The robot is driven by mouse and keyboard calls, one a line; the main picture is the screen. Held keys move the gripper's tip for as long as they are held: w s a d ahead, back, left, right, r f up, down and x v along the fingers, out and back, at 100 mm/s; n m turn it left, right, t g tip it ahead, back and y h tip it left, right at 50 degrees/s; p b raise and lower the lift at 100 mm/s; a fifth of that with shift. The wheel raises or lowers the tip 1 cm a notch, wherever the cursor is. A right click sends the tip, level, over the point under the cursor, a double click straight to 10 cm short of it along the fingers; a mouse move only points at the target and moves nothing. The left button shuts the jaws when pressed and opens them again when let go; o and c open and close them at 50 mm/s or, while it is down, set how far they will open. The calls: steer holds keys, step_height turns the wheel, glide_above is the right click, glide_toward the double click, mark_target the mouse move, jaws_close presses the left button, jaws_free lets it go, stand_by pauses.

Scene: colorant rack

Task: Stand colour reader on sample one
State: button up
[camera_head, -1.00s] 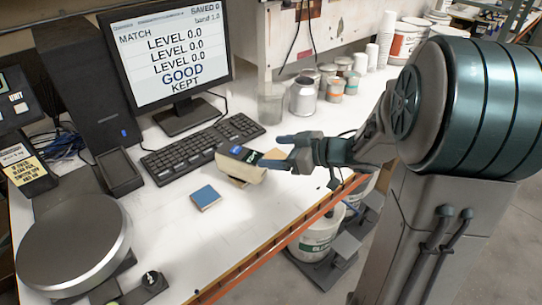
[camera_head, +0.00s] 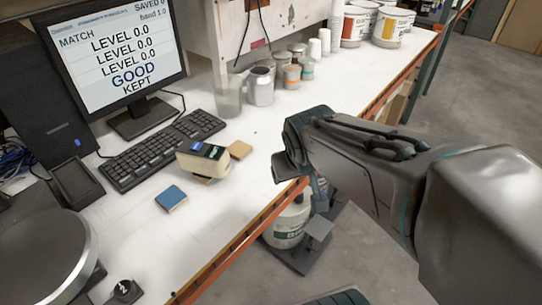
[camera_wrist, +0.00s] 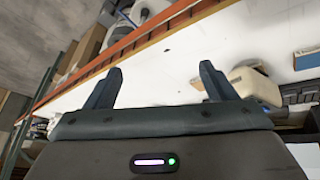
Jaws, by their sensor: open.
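The colour reader (camera_head: 203,158) is a cream block with a dark top and a small lit screen. It stands on the white bench in front of the keyboard, seemingly on top of a sample tile that is mostly hidden under it. It also shows in the wrist view (camera_wrist: 257,86), right of my fingers. A blue sample tile (camera_head: 171,198) lies to its front left, and a tan tile (camera_head: 239,149) lies just behind it to the right.
The monitor (camera_head: 115,50) reads "GOOD" and "KEPT". The keyboard (camera_head: 163,149) lies behind the reader. A clear beaker (camera_head: 228,97) and a metal can (camera_head: 261,86) stand at the back. A round grey platter (camera_head: 38,255) is at front left. Buckets (camera_head: 290,222) stand below the bench edge.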

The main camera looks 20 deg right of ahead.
steer(key=s+a+g+y, duration=0.1)
steer(key=s+a+g, duration=0.1)
steer(key=s+a, duration=0.2)
steer(key=shift+s+f+g+y, duration=0.3)
steer(key=shift+s+f, duration=0.15)
steer(key=shift+s, duration=0.8)
